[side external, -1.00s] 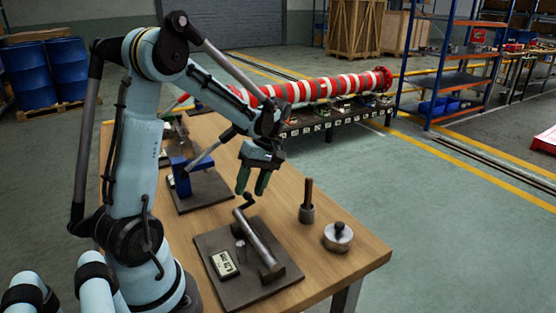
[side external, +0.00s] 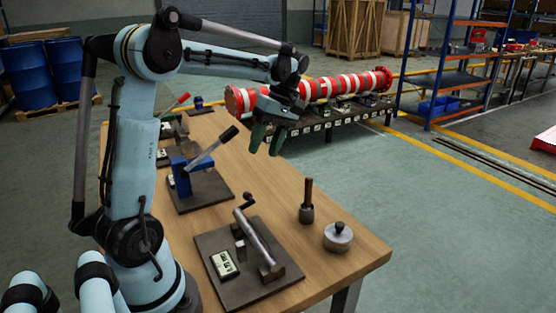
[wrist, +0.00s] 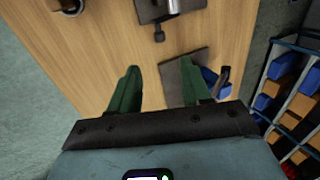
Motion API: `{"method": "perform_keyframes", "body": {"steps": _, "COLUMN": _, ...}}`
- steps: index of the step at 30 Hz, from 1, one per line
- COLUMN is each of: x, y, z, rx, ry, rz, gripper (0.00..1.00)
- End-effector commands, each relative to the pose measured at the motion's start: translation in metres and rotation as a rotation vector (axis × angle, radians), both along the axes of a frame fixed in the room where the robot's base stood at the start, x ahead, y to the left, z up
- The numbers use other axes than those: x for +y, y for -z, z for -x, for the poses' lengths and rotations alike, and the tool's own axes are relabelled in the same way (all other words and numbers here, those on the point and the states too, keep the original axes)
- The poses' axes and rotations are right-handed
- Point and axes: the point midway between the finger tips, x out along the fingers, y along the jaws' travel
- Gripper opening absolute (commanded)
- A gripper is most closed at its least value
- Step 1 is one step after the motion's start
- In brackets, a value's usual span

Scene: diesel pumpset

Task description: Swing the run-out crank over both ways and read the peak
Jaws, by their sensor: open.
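The run-out fixture is a dark plate (side external: 268,292) on the near part of the wooden bench, bearing a grey shaft (side external: 258,240). Its small crank (side external: 244,203) is at the shaft's far end. A small display (side external: 225,263) lies on the plate; its digits are too small to read surely. My gripper (side external: 262,152) is open and empty, raised well above and beyond the crank. In the wrist view, my two green fingers (wrist: 156,76) are apart with only bench between them, and the fixture's plate (wrist: 188,5) and crank end (wrist: 159,34) show at the top.
A blue lever fixture (side external: 190,172) stands farther back on the bench, near my arm. A post in a round holder (side external: 307,205) and a round knobbed weight (side external: 338,237) stand right of the run-out fixture. A red-and-white column (side external: 330,86) lies beyond the bench.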

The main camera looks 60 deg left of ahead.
Motion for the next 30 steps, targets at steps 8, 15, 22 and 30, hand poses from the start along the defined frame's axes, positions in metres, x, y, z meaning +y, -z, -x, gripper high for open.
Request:
{"method": "perform_keyframes", "body": {"steps": 8, "x": 0.0, "y": -0.001, "z": 0.004, "rx": -0.017, "ry": 0.0, "rz": 0.003, "gripper": 0.48}}
{"method": "perform_keyframes", "body": {"steps": 15, "x": 0.002, "y": -0.009, "z": 0.031, "rx": -0.191, "ry": 0.001, "rz": 0.019, "gripper": 0.48}}
{"method": "perform_keyframes", "body": {"steps": 22, "x": -0.001, "y": -0.011, "z": 0.054, "rx": -0.368, "ry": 0.0, "rz": 0.009, "gripper": 0.48}}
{"method": "perform_keyframes", "body": {"steps": 30, "x": -0.002, "y": -0.006, "z": 0.059, "rx": -0.43, "ry": 0.0, "rz": 0.0, "gripper": 0.48}}
